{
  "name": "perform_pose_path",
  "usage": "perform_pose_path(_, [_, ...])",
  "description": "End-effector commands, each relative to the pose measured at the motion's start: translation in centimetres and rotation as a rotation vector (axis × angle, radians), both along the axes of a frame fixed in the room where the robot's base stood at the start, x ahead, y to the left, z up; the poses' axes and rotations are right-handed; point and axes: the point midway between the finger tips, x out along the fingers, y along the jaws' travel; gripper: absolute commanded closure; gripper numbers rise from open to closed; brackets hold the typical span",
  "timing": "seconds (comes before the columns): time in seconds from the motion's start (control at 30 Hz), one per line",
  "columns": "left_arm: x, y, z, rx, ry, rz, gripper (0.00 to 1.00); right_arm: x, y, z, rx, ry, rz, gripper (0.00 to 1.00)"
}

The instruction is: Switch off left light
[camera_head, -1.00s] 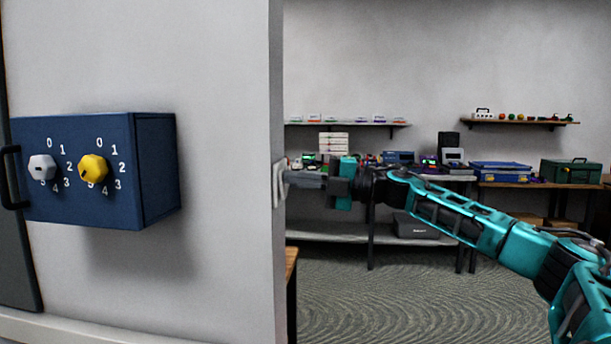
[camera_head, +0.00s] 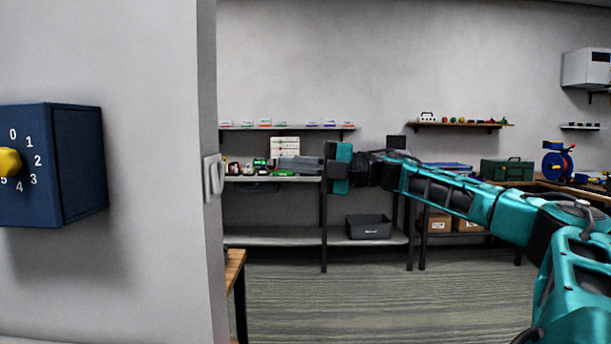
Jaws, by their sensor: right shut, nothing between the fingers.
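A white light switch (camera_head: 213,177) is mounted on the narrow end face of the grey wall, left of the picture's middle. It is seen at a steep angle, so its rocker position cannot be told. My right gripper (camera_head: 284,164) is shut and empty. It points left toward the switch, with a clear gap between its fingertips and the switch plate. My left gripper is not in view.
A blue box (camera_head: 80,165) with a yellow knob (camera_head: 10,162) and numbers juts from the wall (camera_head: 150,60) at left. Behind are shelves (camera_head: 285,128) with small items, a black bin (camera_head: 368,227) and a green case (camera_head: 507,169). Open floor (camera_head: 400,295) lies below my arm.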

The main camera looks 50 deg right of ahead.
Motion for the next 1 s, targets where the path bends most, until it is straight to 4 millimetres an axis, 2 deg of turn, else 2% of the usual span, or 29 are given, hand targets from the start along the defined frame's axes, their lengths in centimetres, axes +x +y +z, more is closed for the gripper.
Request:
perform_pose_path(0.23, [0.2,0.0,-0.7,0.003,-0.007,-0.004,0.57,-1.5,-1.3,0.2,0.000,0.001,-0.001,1.00])
perform_pose_path(1.0, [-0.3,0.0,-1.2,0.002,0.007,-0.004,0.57,-1.6,-1.3,0.3,0.000,0.000,0.000,1.00])
